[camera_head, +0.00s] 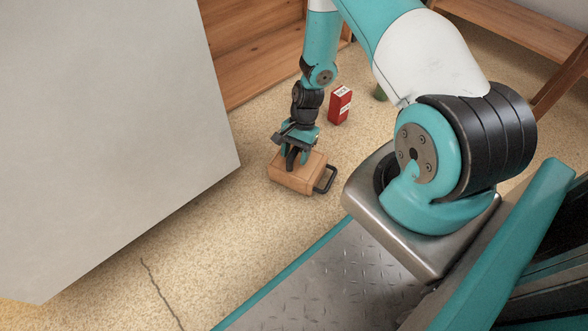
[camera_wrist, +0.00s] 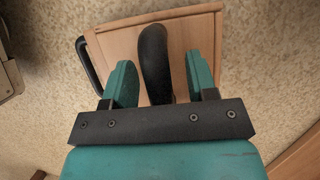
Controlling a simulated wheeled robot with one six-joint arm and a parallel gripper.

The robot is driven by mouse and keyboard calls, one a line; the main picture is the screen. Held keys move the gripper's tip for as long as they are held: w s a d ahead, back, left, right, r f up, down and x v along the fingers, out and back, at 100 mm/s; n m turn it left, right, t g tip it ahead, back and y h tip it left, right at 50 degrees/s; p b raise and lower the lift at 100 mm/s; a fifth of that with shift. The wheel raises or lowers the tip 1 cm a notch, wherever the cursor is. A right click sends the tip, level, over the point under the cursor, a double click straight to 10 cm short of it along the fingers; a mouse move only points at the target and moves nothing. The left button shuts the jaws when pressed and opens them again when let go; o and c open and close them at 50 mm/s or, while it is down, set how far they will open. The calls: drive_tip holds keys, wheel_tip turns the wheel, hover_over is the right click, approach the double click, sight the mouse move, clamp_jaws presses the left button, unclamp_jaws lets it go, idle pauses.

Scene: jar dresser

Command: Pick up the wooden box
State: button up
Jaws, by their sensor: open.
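The wooden box (camera_head: 300,181) is a low, light-brown block on the speckled floor, with a black handle (camera_head: 326,180) on its right side. My gripper (camera_head: 297,159) points down over the top of the box. In the wrist view the box (camera_wrist: 120,45) lies under and between the two teal fingers of my gripper (camera_wrist: 160,65), which are spread apart. The box's side handle shows at the left there. A black curved piece (camera_wrist: 154,60) stands between the fingers. I cannot tell whether it belongs to the box or whether the fingers touch the box.
A red box with white labels (camera_head: 340,105) stands on the floor behind the wooden box. A small green object (camera_head: 380,94) is partly hidden by my arm. Wooden furniture (camera_head: 250,55) stands at the back, and a large grey panel (camera_head: 110,130) fills the left. Floor in front is clear.

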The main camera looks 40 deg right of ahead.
drive_tip(key=shift+a+f, duration=0.1)
drive_tip(key=shift+f, duration=0.1)
drive_tip(key=shift+c, duration=0.2)
clamp_jaws()
drive_tip(key=shift+r, duration=0.15)
